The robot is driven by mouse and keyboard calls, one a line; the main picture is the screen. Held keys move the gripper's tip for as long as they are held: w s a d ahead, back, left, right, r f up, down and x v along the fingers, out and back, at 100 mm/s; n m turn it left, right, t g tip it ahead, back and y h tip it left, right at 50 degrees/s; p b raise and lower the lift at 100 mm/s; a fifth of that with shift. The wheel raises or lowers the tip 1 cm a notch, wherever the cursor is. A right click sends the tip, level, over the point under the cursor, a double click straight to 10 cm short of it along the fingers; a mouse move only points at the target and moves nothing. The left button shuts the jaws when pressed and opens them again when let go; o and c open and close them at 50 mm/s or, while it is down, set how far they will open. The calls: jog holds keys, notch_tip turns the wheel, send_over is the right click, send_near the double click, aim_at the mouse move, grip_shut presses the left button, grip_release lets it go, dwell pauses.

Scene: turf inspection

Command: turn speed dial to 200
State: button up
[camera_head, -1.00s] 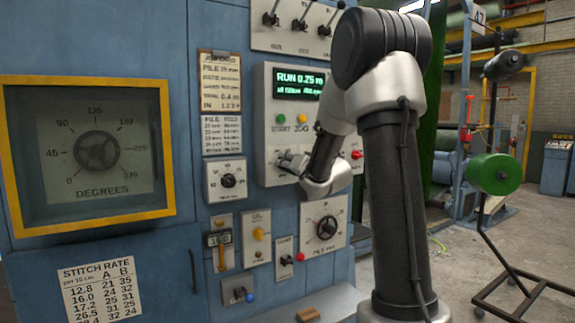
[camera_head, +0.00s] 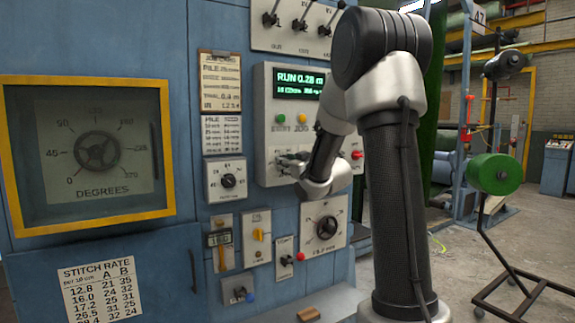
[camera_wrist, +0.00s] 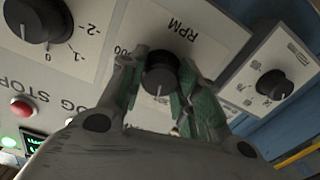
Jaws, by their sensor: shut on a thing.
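The speed dial (camera_wrist: 160,72) is a round black knob with a white pointer line, beside an "RPM" label, in the wrist view. The pointer faces down in that picture. A number ending in "00" shows at its left, partly hidden by a finger. My gripper (camera_wrist: 157,64) has its green-padded fingers on both sides of the dial, shut on it. In the head view my gripper (camera_head: 289,163) is at the lower left of the grey run panel (camera_head: 262,140), where fingers and arm hide most of the dial.
A green display (camera_head: 299,84) reads "RUN 0.28 m". Another black knob (camera_wrist: 38,18), a red button (camera_wrist: 22,107) and a smaller knob (camera_wrist: 274,85) are close to my gripper. A yellow-framed degrees gauge (camera_head: 170,150) is at the left.

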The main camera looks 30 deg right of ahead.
jog(key=n, duration=1.3)
jog(key=shift+f+n, duration=0.1)
jog(key=shift+n, duration=0.3)
dwell(0.4)
jog(key=o, duration=1)
jog(key=shift+o, duration=0.2)
jog(key=s, duration=1.2)
jog(key=shift+d, duration=0.15)
